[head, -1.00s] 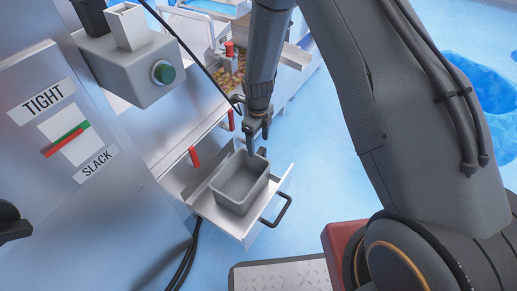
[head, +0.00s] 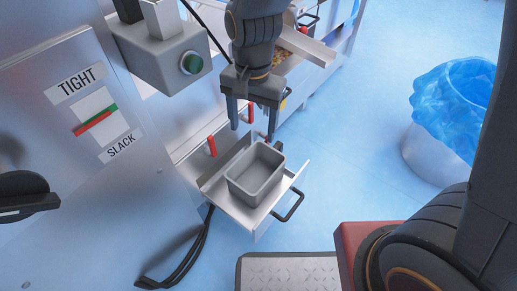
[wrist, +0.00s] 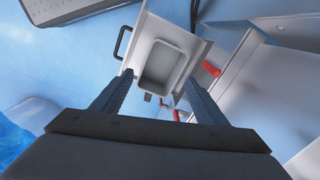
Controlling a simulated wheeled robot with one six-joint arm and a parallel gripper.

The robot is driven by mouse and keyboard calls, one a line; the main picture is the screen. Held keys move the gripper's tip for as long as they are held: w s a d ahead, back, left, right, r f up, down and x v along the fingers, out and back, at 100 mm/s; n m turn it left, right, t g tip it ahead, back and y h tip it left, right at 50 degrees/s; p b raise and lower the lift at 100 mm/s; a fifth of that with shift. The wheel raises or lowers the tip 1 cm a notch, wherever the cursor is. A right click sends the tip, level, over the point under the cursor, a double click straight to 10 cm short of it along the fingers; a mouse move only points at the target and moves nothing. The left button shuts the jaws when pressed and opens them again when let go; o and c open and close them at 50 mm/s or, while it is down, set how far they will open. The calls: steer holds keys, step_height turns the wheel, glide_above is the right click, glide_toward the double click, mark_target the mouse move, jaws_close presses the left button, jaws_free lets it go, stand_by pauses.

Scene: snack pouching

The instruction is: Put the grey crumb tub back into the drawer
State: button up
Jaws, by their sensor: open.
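The grey crumb tub (head: 256,172) sits upright and looks empty in the open drawer (head: 236,217), which sticks out from the machine with its black handle (head: 289,206) at the front. My gripper (head: 252,130) is open and empty, above and behind the tub, apart from it. In the wrist view the tub (wrist: 165,68) lies beyond the two spread fingers (wrist: 158,90), inside the drawer (wrist: 147,28).
A red-handled lever (head: 212,146) stands left of the drawer. A bin with a blue liner (head: 455,105) stands right; the blue floor between is clear.

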steer(key=s+r+n, duration=0.2)
steer(key=s+n, duration=0.3)
steer(key=s, duration=0.1)
steer(key=s+d+r+n, duration=0.1)
steer(key=s+r+n, duration=0.2)
steer(key=s+n, duration=0.3)
steer(key=shift+d+r, duration=0.25)
stand_by(0.6)
steer(key=d+r+m+p, duration=0.3)
steer(key=d+r+p, duration=0.6)
steer(key=r+p, duration=0.3)
steer(key=d+r+m+p, duration=0.3)
steer(key=d+r+p, duration=0.7)
steer(key=r+p, duration=0.3)
steer(key=shift+s+d+m+p, duration=0.3)
steer(key=shift+m+p, duration=0.1)
steer(key=shift+p, duration=0.6)
